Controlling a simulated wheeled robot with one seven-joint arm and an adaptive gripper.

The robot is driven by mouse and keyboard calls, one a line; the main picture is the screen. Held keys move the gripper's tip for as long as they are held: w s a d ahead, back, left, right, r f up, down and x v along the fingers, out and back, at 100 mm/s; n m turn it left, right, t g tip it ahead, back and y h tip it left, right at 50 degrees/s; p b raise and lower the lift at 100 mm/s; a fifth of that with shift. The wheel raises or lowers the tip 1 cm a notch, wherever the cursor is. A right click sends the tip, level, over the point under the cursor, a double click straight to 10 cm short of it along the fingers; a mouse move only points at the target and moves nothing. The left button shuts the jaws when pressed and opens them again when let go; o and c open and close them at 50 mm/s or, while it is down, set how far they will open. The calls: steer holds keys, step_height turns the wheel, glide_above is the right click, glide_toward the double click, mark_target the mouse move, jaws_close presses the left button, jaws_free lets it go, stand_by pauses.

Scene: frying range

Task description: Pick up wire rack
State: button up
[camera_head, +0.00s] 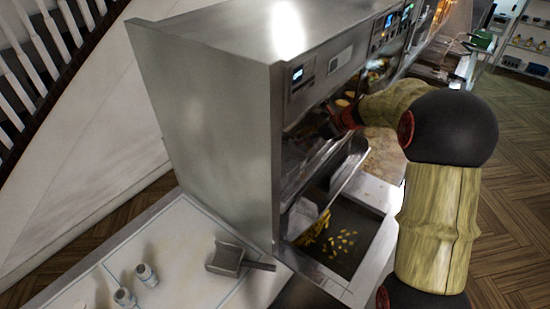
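My arm reaches in from the right to the open front of the steel frying range. My gripper (326,128) is a small dark shape at the opening, partly in shadow. Its fingers are too dark and small to tell whether they are open or shut. Dim metal parts with thin lines (303,160) show below and left of it inside the bay. These may be the wire rack, but I cannot make out its outline or whether my gripper touches it.
The tall steel housing (205,125) walls off the left side. A slanted metal panel (345,165) stands below my gripper, above a tray with yellow fried pieces (342,243). A metal scoop (228,259) and small white-topped containers (145,273) are on the pale counter (185,255).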

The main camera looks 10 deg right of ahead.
mark_target(291, 139)
steer(key=w+a, duration=0.1)
steer(key=w+a+f+p, duration=0.1)
steer(key=shift+w+a+f, duration=0.15)
steer(key=shift+w+a, duration=0.1)
steer(key=shift+a, duration=0.15)
steer(key=shift+w+a+f, duration=0.15)
steer(key=shift+w+f, duration=0.15)
steer(key=shift+f, duration=0.1)
steer(key=shift+c, duration=0.2)
jaws_close()
